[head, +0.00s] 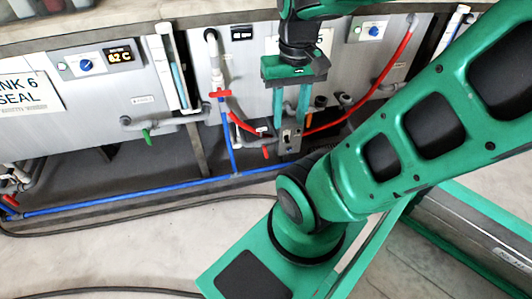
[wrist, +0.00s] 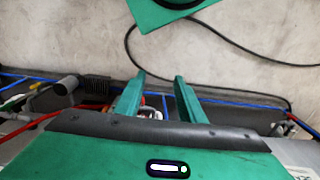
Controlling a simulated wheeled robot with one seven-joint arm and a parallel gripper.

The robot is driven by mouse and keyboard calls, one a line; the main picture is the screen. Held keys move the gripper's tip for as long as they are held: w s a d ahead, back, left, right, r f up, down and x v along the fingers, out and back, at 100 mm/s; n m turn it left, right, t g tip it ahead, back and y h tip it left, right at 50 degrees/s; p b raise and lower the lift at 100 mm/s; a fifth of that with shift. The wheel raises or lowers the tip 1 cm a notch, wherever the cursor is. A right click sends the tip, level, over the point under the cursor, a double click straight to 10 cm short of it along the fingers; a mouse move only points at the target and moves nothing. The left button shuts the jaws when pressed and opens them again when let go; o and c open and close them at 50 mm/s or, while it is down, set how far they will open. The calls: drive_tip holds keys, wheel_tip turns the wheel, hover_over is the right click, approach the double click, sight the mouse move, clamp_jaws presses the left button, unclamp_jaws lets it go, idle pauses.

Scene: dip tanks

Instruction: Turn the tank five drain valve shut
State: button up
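My gripper (head: 289,122) points down in front of the middle tank (head: 207,75), with its two green fingers apart and nothing visibly held between them. In the head view, grey pipework with a small red handle (head: 265,153) sits low on this tank, just left of the fingertips. This looks like the drain valve, but no tank five label is readable. The fingers partly hide the fittings behind them. In the wrist view, the open fingers (wrist: 160,78) frame a small, blurred red and white fitting (wrist: 150,113); whether they touch it cannot be told.
The tank 6 drain has a green handle (head: 147,137) at left. A blue pipe (head: 130,196) runs low along the tanks. A red hose (head: 385,75) curves down at right of the gripper. A black cable (head: 130,208) lies on the otherwise clear floor.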

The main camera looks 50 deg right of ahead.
drive_tip(key=w+d+f+t+h, duration=0.1)
drive_tip(key=w+d+f, duration=0.15)
drive_tip(key=w, duration=0.35)
drive_tip(key=w+d+f, duration=0.1)
drive_tip(key=w+d, duration=0.2)
drive_tip(key=w, duration=0.2)
drive_tip(key=n+t+h, duration=0.2)
drive_tip(key=t+h, duration=0.3)
drive_tip(key=t, duration=0.3)
hover_over(266, 152)
drive_tip(key=w+a, duration=0.3)
wheel_tip(266, 152, down, 44)
drive_tip(key=s+a+f+t+h, duration=0.2)
drive_tip(key=s+f, duration=0.8)
drive_tip(key=f, duration=0.5)
drive_tip(key=shift+m, duration=0.3)
drive_tip(key=x, duration=1)
drive_tip(key=shift+w+f, duration=0.2)
